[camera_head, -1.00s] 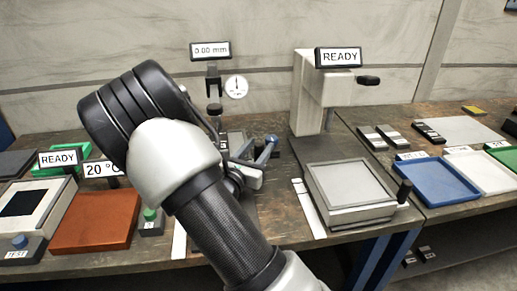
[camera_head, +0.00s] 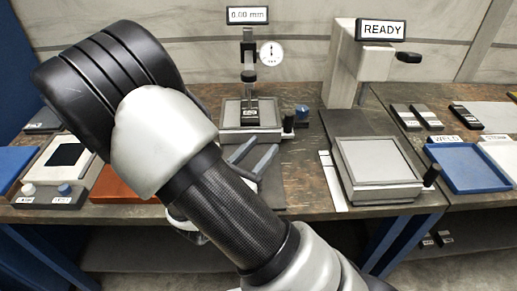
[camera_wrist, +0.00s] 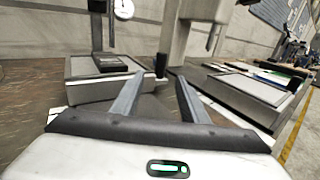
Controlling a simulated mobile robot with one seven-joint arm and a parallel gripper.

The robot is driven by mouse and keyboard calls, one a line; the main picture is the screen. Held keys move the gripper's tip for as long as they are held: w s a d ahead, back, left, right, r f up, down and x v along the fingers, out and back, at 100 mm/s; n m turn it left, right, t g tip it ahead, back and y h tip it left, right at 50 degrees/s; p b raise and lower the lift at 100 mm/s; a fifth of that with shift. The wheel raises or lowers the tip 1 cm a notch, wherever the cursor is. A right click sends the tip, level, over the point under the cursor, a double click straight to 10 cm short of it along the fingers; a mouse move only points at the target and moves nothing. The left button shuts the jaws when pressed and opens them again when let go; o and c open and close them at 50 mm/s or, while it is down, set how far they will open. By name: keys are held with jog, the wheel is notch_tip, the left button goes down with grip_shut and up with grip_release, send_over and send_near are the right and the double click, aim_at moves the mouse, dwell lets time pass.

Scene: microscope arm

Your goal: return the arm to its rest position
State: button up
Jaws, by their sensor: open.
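My gripper (camera_head: 250,160) is low over the middle of the bench in the head view, just in front of the gauge station. Its two grey fingers are apart with nothing between them. In the wrist view the fingers (camera_wrist: 158,96) also stand apart and empty, pointing toward the space between the gauge station and the press-like machine. My black and white arm covers much of the left and centre of the head view and hides part of the bench behind it.
The gauge station (camera_head: 236,133) holds a small dark block (camera_head: 250,117) under its plunger. The machine marked READY (camera_head: 360,65) has a grey plate (camera_head: 378,165) in front. A blue tray (camera_head: 468,167) lies at right. An orange-brown plate (camera_head: 118,187) is partly behind my arm.

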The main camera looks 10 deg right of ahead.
jog(key=shift+s+a, duration=0.3)
